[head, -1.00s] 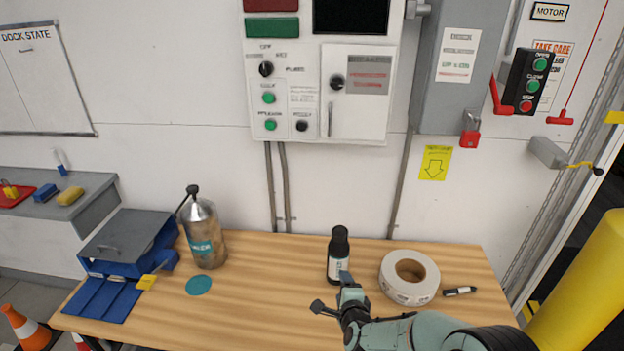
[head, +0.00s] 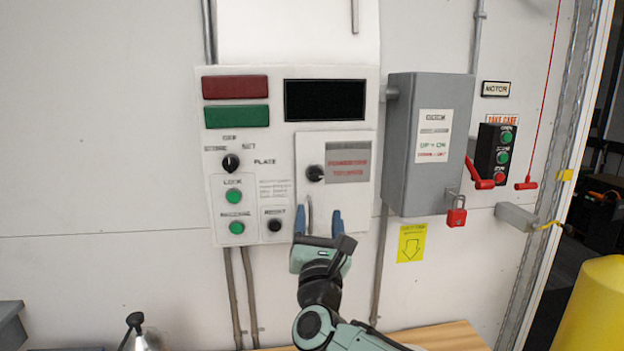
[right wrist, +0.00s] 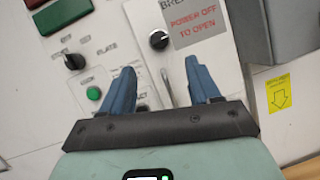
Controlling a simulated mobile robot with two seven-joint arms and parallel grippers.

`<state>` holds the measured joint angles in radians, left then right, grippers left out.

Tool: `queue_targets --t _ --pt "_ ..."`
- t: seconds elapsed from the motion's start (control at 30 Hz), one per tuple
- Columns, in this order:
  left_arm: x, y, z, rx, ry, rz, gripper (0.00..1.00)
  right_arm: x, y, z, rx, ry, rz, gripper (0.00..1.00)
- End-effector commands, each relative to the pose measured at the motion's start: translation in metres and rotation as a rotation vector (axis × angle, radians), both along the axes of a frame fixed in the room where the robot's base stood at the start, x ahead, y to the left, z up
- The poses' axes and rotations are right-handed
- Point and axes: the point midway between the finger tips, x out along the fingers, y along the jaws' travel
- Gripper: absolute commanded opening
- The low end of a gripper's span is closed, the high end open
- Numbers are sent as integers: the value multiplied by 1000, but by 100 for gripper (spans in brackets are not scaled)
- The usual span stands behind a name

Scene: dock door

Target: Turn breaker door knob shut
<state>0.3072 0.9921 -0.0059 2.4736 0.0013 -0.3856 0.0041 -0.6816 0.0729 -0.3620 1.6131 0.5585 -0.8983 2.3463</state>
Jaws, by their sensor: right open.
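The breaker door (head: 347,200) is a white panel on the right part of the white control box. Its black round knob (head: 316,173) sits at the door's upper left, beside a grey label with red print. The knob also shows in the right wrist view (right wrist: 159,40), above and between my fingers. A thin upright handle (head: 308,213) is below the knob. My right gripper (head: 318,222) is open, its blue fingers pointing up at the lower part of the door, below the knob. My left gripper is not in view.
A grey switch box (head: 430,145) with a red padlock (head: 456,212) stands out from the wall on the right. A wooden bench (head: 445,337) is below.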

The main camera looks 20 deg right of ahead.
Motion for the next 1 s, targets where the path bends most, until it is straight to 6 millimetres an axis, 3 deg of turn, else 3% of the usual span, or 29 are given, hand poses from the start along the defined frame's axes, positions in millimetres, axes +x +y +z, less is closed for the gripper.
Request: queue_targets --t 0.2,0.5,0.97,1.0 --pt "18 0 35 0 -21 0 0 42 -16 25 -7 -2 -4 61" --pt "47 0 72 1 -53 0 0 87 -35 44 -6 -1 -2 61" --pt "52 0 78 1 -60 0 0 98 -40 43 -5 3 0 61" --pt "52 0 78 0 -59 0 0 98 -40 43 -5 3 0 58"
